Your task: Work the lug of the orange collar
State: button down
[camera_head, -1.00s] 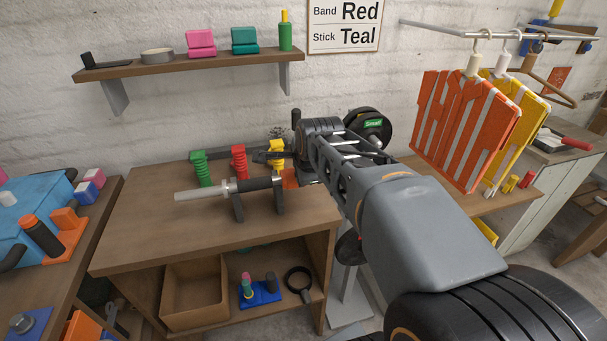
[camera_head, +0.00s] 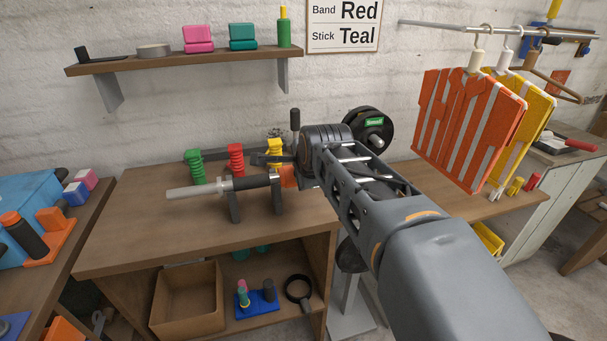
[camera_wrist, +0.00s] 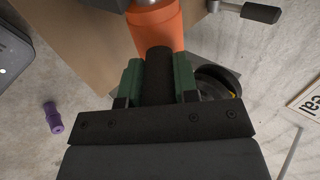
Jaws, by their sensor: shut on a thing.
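The orange collar (camera_head: 287,176) sits at the right end of a grey and black bar (camera_head: 222,187), which rests on dark upright supports on the bench. In the wrist view the collar (camera_wrist: 156,32) is an orange cylinder at the top. Its black lug (camera_wrist: 158,62) points toward the camera, between the green finger pads. My gripper (camera_wrist: 158,82) is shut on the lug. In the head view my arm's end hides most of the gripper and lug.
Green (camera_head: 194,167), red (camera_head: 236,160) and yellow (camera_head: 275,151) coils stand behind the bar. A black round weight (camera_head: 355,122) is just behind my arm. A purple spool (camera_wrist: 53,117) lies left in the wrist view. The bench's front left is clear.

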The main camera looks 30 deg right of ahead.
dwell(0.4)
jog(key=c, duration=0.8)
grip_release()
